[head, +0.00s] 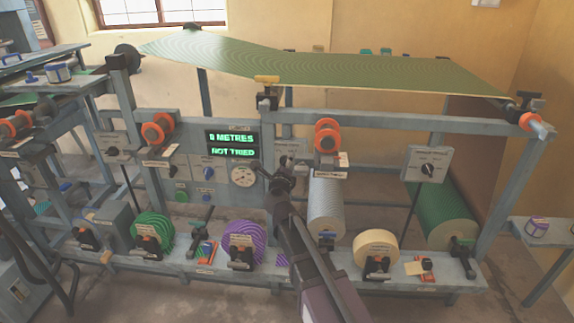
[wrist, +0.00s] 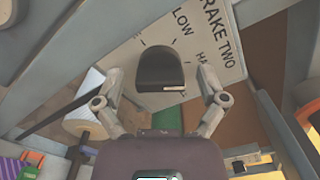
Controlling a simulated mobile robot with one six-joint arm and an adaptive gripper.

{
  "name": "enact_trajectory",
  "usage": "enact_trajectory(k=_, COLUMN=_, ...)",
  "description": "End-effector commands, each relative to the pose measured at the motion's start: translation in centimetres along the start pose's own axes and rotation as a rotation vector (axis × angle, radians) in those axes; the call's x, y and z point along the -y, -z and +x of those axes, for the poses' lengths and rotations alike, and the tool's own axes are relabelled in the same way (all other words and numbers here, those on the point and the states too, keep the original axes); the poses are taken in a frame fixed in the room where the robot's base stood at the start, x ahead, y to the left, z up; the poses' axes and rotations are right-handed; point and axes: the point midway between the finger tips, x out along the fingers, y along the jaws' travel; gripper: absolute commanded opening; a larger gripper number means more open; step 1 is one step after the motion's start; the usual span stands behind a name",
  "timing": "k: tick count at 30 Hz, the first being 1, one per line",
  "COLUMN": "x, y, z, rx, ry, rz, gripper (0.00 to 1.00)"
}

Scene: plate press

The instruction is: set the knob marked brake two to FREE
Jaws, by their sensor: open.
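The brake two panel (wrist: 212,45) is a pale plate in the wrist view, lettered BRAKE TWO, with LOW and part of another word beginning HA. Its black knob (wrist: 165,66) shows near the middle, with a short white mark at its lower edge. I cannot read which mark it points to, and FREE is not visible. My gripper (wrist: 161,76) is open, with one finger on each side of the knob; no contact is clear. In the head view my gripper (head: 280,178) is in front of the panel (head: 292,148), covering most of it.
Similar knob panels stand at left (head: 114,147) and right (head: 427,163). A display (head: 232,144) reads 0 METRES, NOT TRIED. A grey roll (head: 326,212) is just right of my arm; a purple roll (head: 246,240) is left. Frame bars surround the gripper closely.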

Motion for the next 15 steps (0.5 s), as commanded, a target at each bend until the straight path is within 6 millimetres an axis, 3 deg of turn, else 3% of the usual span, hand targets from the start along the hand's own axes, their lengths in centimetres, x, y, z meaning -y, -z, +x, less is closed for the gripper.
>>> enact_trajectory(k=1, x=0.0, y=0.0, z=-0.01, rx=0.0, ry=0.0, rz=0.0, gripper=0.85)
enact_trajectory(k=9, x=0.01, y=0.01, z=0.0, rx=0.0, ry=0.0, rz=0.0, gripper=0.09)
enact_trajectory(k=15, x=0.18, y=0.3, z=0.03, rx=-0.003, ry=0.002, rz=-0.003, gripper=0.09)
